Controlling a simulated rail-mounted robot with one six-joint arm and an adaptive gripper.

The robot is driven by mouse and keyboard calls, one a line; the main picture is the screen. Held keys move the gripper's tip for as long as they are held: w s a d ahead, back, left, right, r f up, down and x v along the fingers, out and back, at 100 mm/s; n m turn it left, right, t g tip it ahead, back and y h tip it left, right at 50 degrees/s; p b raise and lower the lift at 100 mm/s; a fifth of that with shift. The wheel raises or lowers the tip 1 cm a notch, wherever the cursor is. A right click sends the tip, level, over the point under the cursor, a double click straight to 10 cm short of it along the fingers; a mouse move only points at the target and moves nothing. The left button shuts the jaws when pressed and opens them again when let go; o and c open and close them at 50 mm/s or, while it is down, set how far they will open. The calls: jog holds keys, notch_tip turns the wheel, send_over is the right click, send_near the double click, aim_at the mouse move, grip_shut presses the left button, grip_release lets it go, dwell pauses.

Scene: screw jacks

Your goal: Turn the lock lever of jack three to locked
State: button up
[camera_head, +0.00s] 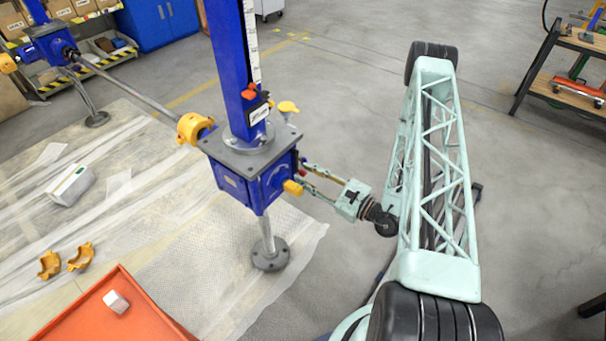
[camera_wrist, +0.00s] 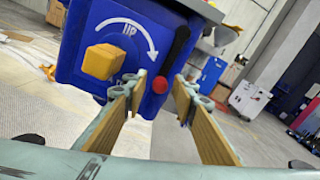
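The blue screw jack gearbox (camera_head: 245,180) stands on its foot in the middle of the head view; no number is readable on it. Its blue face (camera_wrist: 75,50) fills the upper middle of the wrist view. The lock lever (camera_wrist: 178,45), a black bar with a red ball knob (camera_wrist: 160,85), slants across the right side of this face, knob end low. My gripper (camera_wrist: 161,80) is open, one finger on each side of the knob. Whether either finger touches it I cannot tell. In the head view my gripper (camera_head: 304,177) reaches the jack's right side from the right.
A yellow square knob (camera_wrist: 102,62) sits left of the lever beside an "UP" arrow. A shaft (camera_head: 125,82) runs from the jack's yellow coupling (camera_head: 194,128) to another jack (camera_head: 45,45). An orange tray (camera_head: 75,322) lies front left.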

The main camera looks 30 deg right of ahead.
jog(key=shift+w+a, duration=0.25)
jog(key=shift+w, duration=0.4)
grip_shut()
